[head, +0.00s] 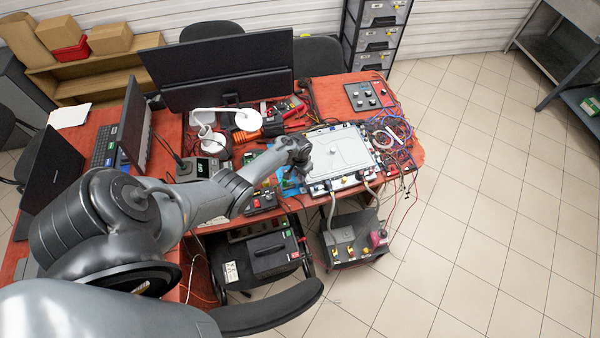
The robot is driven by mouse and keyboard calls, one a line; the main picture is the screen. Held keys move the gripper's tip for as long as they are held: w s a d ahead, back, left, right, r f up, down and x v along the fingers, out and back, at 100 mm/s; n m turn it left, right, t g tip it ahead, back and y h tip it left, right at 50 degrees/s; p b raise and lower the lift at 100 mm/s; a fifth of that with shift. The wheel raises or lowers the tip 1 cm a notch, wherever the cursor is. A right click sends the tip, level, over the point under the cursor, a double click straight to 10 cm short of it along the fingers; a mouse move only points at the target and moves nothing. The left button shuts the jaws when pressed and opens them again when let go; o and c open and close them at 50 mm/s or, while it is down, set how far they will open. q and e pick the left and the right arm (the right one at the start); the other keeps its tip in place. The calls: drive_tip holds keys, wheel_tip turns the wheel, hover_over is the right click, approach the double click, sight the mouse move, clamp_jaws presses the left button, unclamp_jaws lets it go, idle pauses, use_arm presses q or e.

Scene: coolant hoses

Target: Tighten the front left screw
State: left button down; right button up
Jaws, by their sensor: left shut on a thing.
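A flat silver-grey unit (340,150) with a raised lid lies on the red-orange table. Pale hoses (333,203) hang from fittings along its front edge. My left gripper (301,166) is at the left edge of this unit, towards its front left corner. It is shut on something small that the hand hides. The front left screw cannot be made out; the hand and the small scale hide that area. My right gripper is not in view.
Coiled blue and red wires (390,130) lie right of the unit. A control panel (369,96) sits behind it. A large monitor (217,70) and a white lamp (247,120) stand further left. A small cart (352,238) is below the front edge. Open tiled floor lies to the right.

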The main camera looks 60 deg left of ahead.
use_arm(q)
drive_tip(key=shift+m, duration=1.5)
drive_tip(key=c, duration=1)
unclamp_jaws()
drive_tip(key=shift+r+p, duration=0.45)
drive_tip(key=shift+r, duration=0.1)
wheel_tip(320, 180, up, 10)
drive_tip(key=p, duration=0.3)
drive_tip(key=shift+f+p, duration=0.15)
drive_tip(key=shift+p, duration=0.15)
